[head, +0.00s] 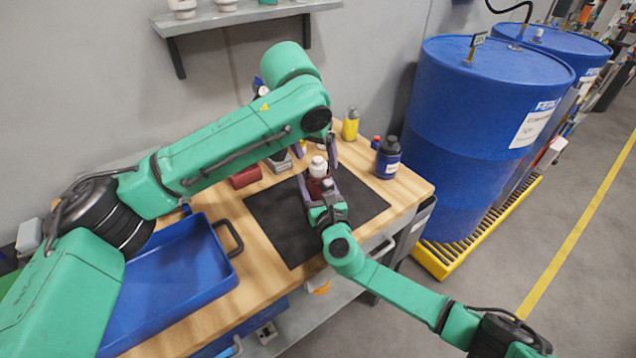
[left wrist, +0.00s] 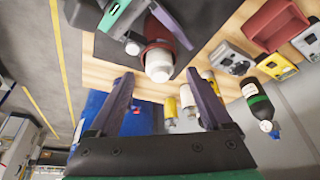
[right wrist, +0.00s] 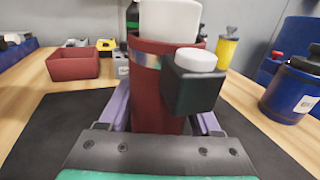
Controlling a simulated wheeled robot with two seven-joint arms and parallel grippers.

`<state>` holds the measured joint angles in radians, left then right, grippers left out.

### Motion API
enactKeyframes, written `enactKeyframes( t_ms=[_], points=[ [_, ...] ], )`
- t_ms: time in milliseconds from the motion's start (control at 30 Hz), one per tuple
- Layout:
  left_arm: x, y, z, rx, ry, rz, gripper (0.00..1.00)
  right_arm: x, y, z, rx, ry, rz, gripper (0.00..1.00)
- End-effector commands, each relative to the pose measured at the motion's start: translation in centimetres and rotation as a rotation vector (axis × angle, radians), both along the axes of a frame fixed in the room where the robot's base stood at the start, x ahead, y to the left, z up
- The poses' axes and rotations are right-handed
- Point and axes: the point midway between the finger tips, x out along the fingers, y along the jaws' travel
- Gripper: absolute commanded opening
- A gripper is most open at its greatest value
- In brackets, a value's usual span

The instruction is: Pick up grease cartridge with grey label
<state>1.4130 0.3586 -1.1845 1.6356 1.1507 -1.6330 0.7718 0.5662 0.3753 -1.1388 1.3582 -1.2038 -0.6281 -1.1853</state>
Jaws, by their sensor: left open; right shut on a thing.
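A dark red canister (right wrist: 150,95) with a white top and a narrow pale grey-green band stands upright between the fingers of my right gripper (right wrist: 160,115), which is shut on it. A black block with a white cap is in front of it. The canister's white top also shows in the head view (head: 318,166) and the left wrist view (left wrist: 158,66). My left gripper (left wrist: 158,80) is open and empty close by, partly hidden in the head view. Beyond its fingers are a yellow tube (left wrist: 170,107) and a white tube (left wrist: 188,101); I cannot read a grey label.
A black mat (head: 285,230) lies on the wooden bench. A blue tray (head: 180,265) is at the left. A dark blue bottle (head: 388,158) and a yellow bottle (head: 350,124) stand at the bench's right. A red bin (right wrist: 74,64) is behind. Blue drums (head: 480,120) stand beside the bench.

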Motion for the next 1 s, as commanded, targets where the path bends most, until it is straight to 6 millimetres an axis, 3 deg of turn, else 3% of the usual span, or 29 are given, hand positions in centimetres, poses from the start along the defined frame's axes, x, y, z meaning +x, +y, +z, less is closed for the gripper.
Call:
enactKeyframes(
  t_ms=[100, 300, 367, 533, 867, 1000],
  points=[
    [0.6, -0.2, -1.5, 0.0, 0.0, 0.0, 0.83, 0.0, 0.0, -0.1, 0.0, 0.001, 0.0, 0.0],
    [0.6, -0.3, -1.7, -0.002, -0.001, 0.0, 0.83, 0.0, 0.0, -0.1, 0.0, 0.001, 0.0, 0.0],
    [0.6, -0.3, -1.6, -0.001, -0.002, -0.001, 0.64, 0.0, 0.0, -0.1, 0.0, 0.001, 0.0, 0.0],
    [0.6, -0.3, -1.6, -0.001, -0.002, -0.001, 0.0, 0.0, 0.0, -0.1, 0.0, 0.001, 0.0, 0.0],
    [0.6, -0.3, -1.4, -0.002, -0.003, -0.001, 0.0, 0.0, 0.0, -0.1, 0.0, 0.001, 0.0, 0.0],
    [0.6, -0.4, 0.5, -0.004, -0.005, -0.003, 0.0, 0.0, 0.0, -0.1, 0.0, 0.001, 0.0, 0.0]
  ],
)
